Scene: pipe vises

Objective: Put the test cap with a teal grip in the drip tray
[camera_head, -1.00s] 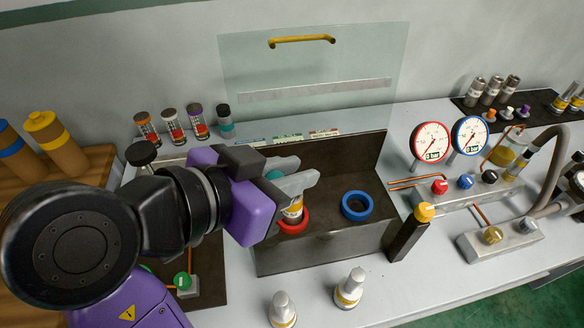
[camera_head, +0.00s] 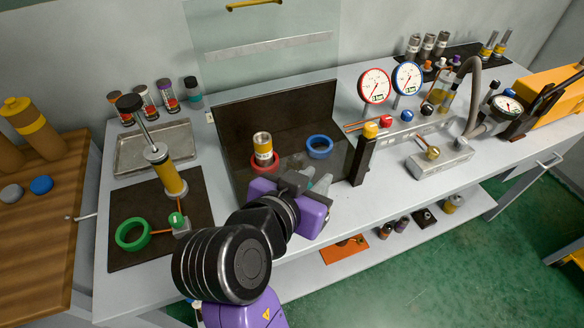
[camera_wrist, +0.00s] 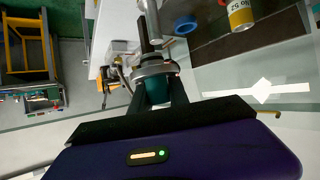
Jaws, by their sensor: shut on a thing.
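The test cap's teal grip (camera_wrist: 157,92) is between my gripper's fingers in the wrist view, with a grey metal flange beyond it. My gripper (camera_head: 318,186) is shut on the cap; in the head view it is in front of the dark vise stand, and the cap is mostly hidden by the fingers. The drip tray seems to be the shallow metal tray (camera_head: 126,158) at the back left of the bench, well left of my gripper. Its visible floor looks empty. A yellow-banded cylinder (camera_head: 263,146) stands uncapped in the red ring (camera_head: 266,164).
A hand pump (camera_head: 166,172) with a tall rod rises at the tray's front edge. A blue ring (camera_head: 320,146) is on the stand, with a dark post (camera_head: 363,160) to its right. Several small bottles line the wall behind the tray. A green ring (camera_head: 133,234) lies on the dark mat.

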